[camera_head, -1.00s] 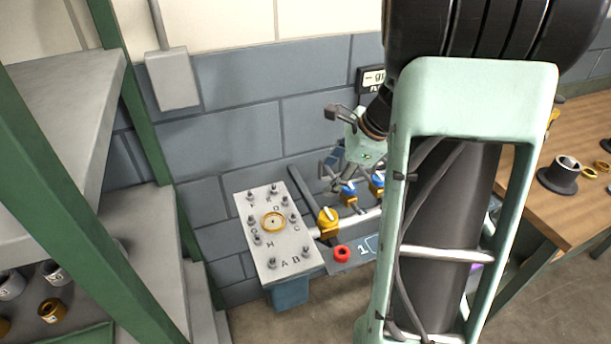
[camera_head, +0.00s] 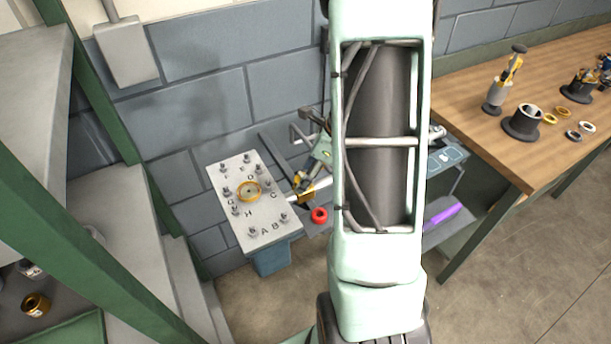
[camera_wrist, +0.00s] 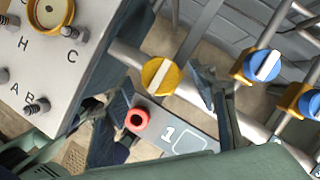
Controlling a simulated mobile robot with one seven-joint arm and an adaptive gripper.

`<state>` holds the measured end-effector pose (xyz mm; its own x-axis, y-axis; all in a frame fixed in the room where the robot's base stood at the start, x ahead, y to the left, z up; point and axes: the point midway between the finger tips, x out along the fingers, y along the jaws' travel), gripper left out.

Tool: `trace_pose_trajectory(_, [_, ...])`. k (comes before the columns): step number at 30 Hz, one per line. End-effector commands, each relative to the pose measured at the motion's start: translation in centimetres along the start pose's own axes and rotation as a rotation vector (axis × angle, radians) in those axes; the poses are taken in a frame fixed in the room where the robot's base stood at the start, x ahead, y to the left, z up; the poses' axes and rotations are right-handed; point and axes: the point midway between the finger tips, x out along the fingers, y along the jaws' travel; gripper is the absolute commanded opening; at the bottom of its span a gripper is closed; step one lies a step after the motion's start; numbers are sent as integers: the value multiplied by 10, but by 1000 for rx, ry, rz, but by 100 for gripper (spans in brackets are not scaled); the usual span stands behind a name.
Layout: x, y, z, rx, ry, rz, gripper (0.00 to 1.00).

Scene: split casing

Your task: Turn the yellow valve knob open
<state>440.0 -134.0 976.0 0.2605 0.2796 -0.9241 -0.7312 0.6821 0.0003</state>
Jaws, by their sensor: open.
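The yellow valve knob (camera_wrist: 160,77), with a white bar across its face, sits on a grey pipe just right of the lettered plate. In the head view the yellow valve (camera_head: 305,198) is partly hidden by my gripper (camera_head: 312,168). In the wrist view my gripper (camera_wrist: 163,88) is open, its dark fingers on the left and right of the knob. The fingers look apart from the knob, with nothing held between them; how far they are from it in depth I cannot tell.
Two blue-handled valves (camera_wrist: 263,66) (camera_wrist: 310,103) stand to the right. A red ring (camera_wrist: 137,119) lies below the knob, beside a panel marked 1 (camera_wrist: 180,135). The lettered plate (camera_head: 226,186) carries several bolts. A wooden bench (camera_head: 470,125) stands right, green-framed shelving (camera_head: 75,95) left.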

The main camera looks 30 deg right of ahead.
Motion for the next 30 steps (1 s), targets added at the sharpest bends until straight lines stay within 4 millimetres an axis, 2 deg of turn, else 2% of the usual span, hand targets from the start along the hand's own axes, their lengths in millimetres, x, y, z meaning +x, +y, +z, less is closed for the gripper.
trace_pose_trajectory(4, [9,0,0,1,-1,1,52])
trace_pose_trajectory(12, [10,0,0,1,0,0,52])
trace_pose_trajectory(23, [9,0,0,1,0,0,13])
trace_pose_trajectory(30, [9,0,0,-13,-1,6,10])
